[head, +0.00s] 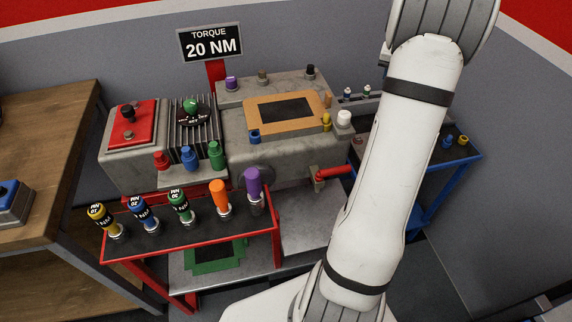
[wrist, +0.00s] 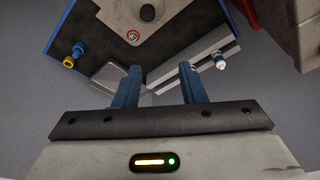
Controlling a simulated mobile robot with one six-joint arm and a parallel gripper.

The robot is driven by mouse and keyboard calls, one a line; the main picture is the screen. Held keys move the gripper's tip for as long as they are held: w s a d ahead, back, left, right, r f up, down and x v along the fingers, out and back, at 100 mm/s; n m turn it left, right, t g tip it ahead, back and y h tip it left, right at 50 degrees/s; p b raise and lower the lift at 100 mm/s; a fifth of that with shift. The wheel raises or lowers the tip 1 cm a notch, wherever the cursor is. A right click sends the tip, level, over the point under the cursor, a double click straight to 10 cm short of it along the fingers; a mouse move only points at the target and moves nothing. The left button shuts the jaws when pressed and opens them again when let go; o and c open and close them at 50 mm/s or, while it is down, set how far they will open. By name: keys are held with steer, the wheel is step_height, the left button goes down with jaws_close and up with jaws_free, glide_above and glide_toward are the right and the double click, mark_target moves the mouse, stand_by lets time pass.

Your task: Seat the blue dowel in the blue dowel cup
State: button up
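My gripper (wrist: 160,68) is open, with two blue fingers apart and nothing between them. It is not clearly visible in the head view. A small blue peg (head: 447,141), which looks like the blue dowel, is on the blue side table; a blue peg (wrist: 78,48) also shows at the left in the wrist view. It is apart from my fingers. A short blue cup-like ring with a dark opening (head: 254,136), likely the blue dowel cup, is on the front of the grey machine block. I cannot tell either identity for certain.
A yellow peg (head: 462,140) sits beside the blue one. A red-framed rack (head: 190,236) holds several coloured torque drivers at the front. A red crank handle (head: 334,172) sticks out from the machine (head: 250,160). My arm hides part of the blue side table (head: 470,156).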

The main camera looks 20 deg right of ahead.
steer(key=s+a+r+n+y, duration=0.1)
steer(key=s+a+r+n, duration=0.15)
steer(key=a, duration=1.05)
steer(key=s+a+r+n, duration=0.2)
steer(key=a+r, duration=0.1)
steer(key=a, duration=1.1)
steer(key=s+a+f+n, duration=0.1)
steer(key=s+a+n, duration=0.1)
steer(key=s+a, duration=0.5)
steer(key=s+a+f+n+y, duration=0.1)
steer(key=s+a+f+n, duration=0.1)
steer(key=s+a, duration=0.5)
steer(key=shift+a+f+t, duration=0.3)
steer(key=shift+s+n, duration=0.1)
steer(key=shift+n, duration=0.15)
